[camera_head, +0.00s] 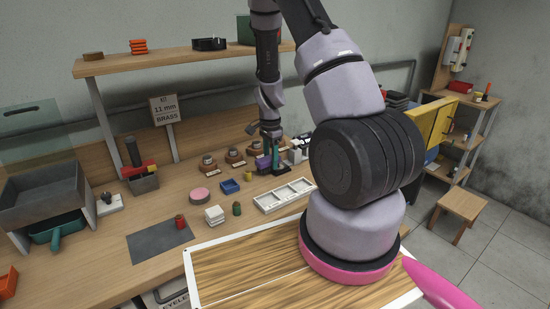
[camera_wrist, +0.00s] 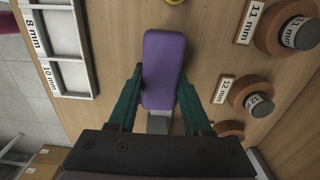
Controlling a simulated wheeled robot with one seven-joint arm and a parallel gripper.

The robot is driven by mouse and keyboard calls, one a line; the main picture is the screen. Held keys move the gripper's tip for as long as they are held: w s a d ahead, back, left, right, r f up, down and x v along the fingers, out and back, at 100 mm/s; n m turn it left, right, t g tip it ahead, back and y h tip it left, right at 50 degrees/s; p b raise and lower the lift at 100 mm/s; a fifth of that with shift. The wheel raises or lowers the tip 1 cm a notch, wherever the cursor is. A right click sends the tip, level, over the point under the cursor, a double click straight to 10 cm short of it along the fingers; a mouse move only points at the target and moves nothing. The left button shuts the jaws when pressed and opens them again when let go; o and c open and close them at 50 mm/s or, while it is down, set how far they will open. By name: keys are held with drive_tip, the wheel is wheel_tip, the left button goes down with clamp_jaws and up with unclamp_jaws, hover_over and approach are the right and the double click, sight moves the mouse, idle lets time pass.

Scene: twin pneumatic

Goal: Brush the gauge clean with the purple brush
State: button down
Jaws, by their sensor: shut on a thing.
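The purple brush (camera_wrist: 164,68) lies between the green fingers of my gripper (camera_wrist: 160,108) in the wrist view, with a grey part at its near end. My gripper is shut on it. In the head view my gripper (camera_head: 270,160) is low over the bench, with a bit of the purple brush (camera_head: 262,163) showing beside it. Round metal pieces on brown wooden bases stand beside it, with tags such as 11 mm (camera_wrist: 297,33) and 12 mm (camera_wrist: 257,103). I cannot tell which of them is the gauge. Any dirt is too small to see.
A white divided tray (camera_head: 285,195) with size tags lies close to my gripper. A sign (camera_head: 166,109) reads 11 mm brass. A shelf (camera_head: 180,58) runs above.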

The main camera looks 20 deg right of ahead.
sight(285, 164)
drive_tip(key=shift+w+f, duration=0.15)
drive_tip(key=shift+w+d, duration=0.1)
drive_tip(key=shift+d, duration=0.35)
drive_tip(key=shift+w+d, duration=0.2)
drive_tip(key=shift+d, duration=0.75)
drive_tip(key=shift+w+d, duration=0.2)
drive_tip(key=shift+d, duration=0.75)
drive_tip(key=shift+w+d, duration=0.2)
drive_tip(key=shift+d, duration=0.75)
drive_tip(key=shift+r, duration=0.2)
drive_tip(key=shift+s+a, duration=0.2)
drive_tip(key=shift+a, duration=0.6)
drive_tip(key=shift+s+a, duration=0.15)
drive_tip(key=shift+a, duration=0.65)
drive_tip(key=shift+s+a+f, duration=0.1)
drive_tip(key=shift+s+a, duration=0.1)
drive_tip(key=shift+a, duration=0.7)
drive_tip(key=shift+s+a, duration=0.15)
drive_tip(key=shift+a, duration=0.7)
drive_tip(key=shift+r, duration=3)
